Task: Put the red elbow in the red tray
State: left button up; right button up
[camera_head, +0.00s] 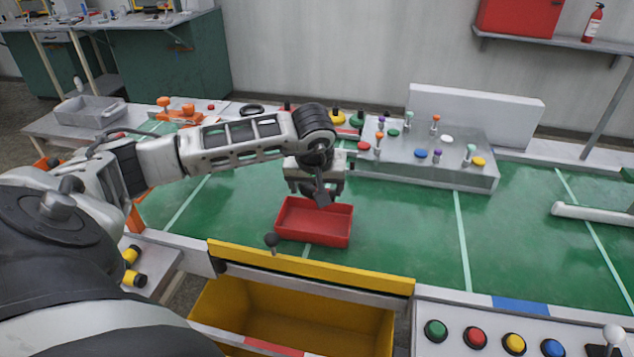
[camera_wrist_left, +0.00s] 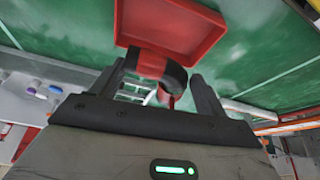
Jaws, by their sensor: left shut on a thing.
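The red tray (camera_head: 328,236) lies on the green mat of the work table, and it looks empty in the head view. My left gripper (camera_head: 321,194) is over the tray's back edge, pointing down. In the left wrist view a red elbow with a dark band (camera_wrist_left: 150,64) sits between the gripper's fingers, so the gripper is shut on it. The tray (camera_wrist_left: 172,22) shows just beyond the elbow in that view. The gap between elbow and tray floor cannot be judged. In the head view the elbow is hidden or too dark to make out. My right gripper is not in view.
A grey box with coloured knobs (camera_head: 425,158) stands behind and right of the tray. A yellow open drawer (camera_head: 290,318) is at the front edge, with a button panel (camera_head: 510,333) to its right.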

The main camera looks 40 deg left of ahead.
pick_arm(q)
notch_tip(320, 180, down, 6)
jog(key=b, duration=0.4)
jog(key=shift+f+b, duration=0.2)
jog(key=shift+b, duration=0.1)
notch_tip(320, 180, down, 2)
jog(key=shift+f+b, duration=0.1)
jog(key=shift+b, duration=0.8)
jog(key=shift+f+b, duration=0.45)
jog(key=shift+f, duration=0.05)
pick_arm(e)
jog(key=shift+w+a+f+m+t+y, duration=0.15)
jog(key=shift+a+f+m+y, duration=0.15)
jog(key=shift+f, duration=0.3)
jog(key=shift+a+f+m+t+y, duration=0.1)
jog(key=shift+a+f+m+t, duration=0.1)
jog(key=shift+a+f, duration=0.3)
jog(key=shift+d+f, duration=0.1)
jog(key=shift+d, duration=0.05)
pick_arm(q)
jog(key=o, duration=1.3)
jog(key=w+a+r+p+v, duration=0.1)
jog(key=p+v, duration=0.5)
jog(key=v, duration=1.6)
jog(key=shift+w+a+r, duration=0.15)
jog(key=shift+w+r, duration=0.05)
jog(key=shift+w, duration=0.25)
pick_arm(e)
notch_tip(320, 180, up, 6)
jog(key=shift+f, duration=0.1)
